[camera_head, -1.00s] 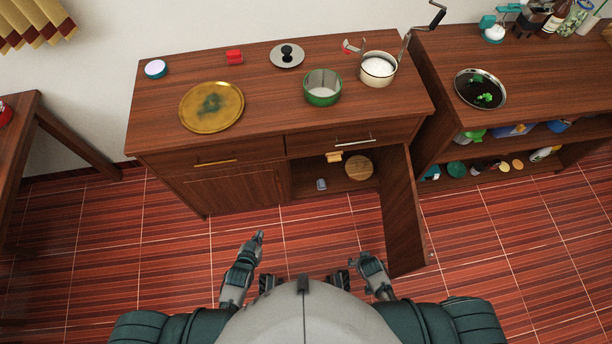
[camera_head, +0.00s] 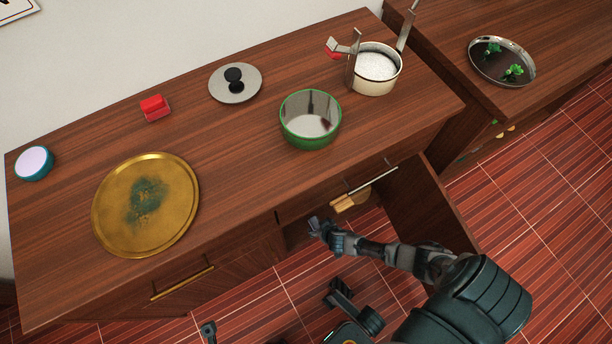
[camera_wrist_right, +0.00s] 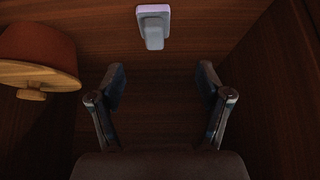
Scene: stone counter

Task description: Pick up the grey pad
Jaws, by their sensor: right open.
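The grey pad (camera_wrist_right: 153,27) shows in the right wrist view, a small light-grey block with a paler back edge. It lies on the dark wooden floor inside the open cabinet, beyond my fingertips. My right gripper (camera_wrist_right: 162,82) is open, its two fingers apart with nothing between them; the pad is ahead of the gap and apart from both fingers. In the head view my right gripper (camera_head: 318,226) reaches into the cabinet opening, and I cannot make out the pad there. A small part of what looks like my left gripper (camera_head: 208,330) shows at the bottom edge; its fingers are unclear.
A round wooden item with a knob (camera_wrist_right: 38,62) stands left of the pad. On the counter are a gold plate (camera_head: 147,205), a green bowl (camera_head: 310,120), a pot (camera_head: 375,70) and a lid (camera_head: 235,83).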

